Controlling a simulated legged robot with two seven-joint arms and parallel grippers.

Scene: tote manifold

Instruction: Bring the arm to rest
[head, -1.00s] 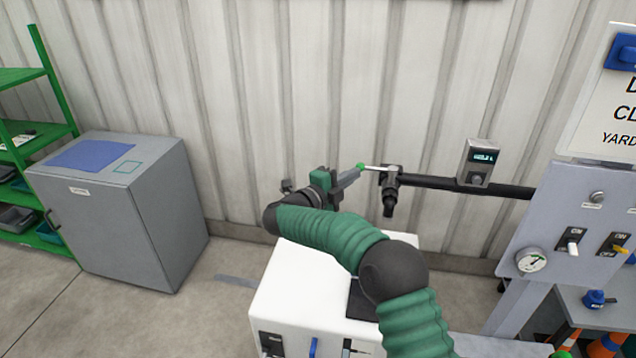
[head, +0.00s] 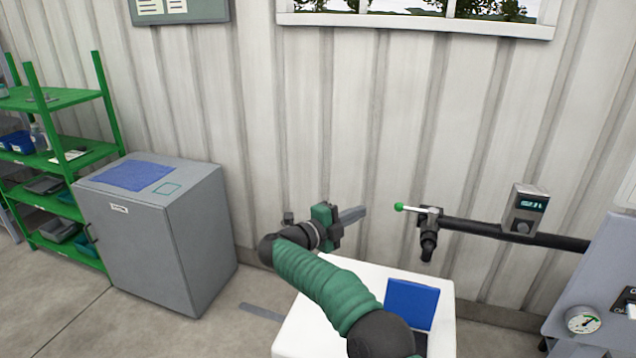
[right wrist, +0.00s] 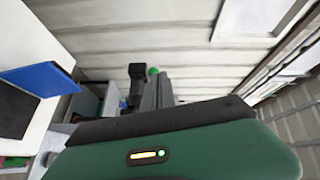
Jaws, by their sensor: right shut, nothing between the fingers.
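My right gripper (head: 352,215) is shut and empty, reaching out in front of the wall above the white box-shaped unit. Its fingers also show in the right wrist view (right wrist: 158,92). A valve lever with a green ball tip (head: 399,207) sits to the right of the fingers, with a visible gap between them in the head view. The lever joins a dark pipe (head: 472,228) that has a downward spout. In the right wrist view the green tip (right wrist: 152,72) shows just beyond the fingers. My left gripper is not in view.
The white unit (head: 310,330) with a blue panel (head: 411,304) stands below my arm. A grey cabinet (head: 160,250) and green shelves (head: 75,155) stand at left. A meter (head: 525,210) sits on the pipe. A gauge panel (head: 590,290) is at right.

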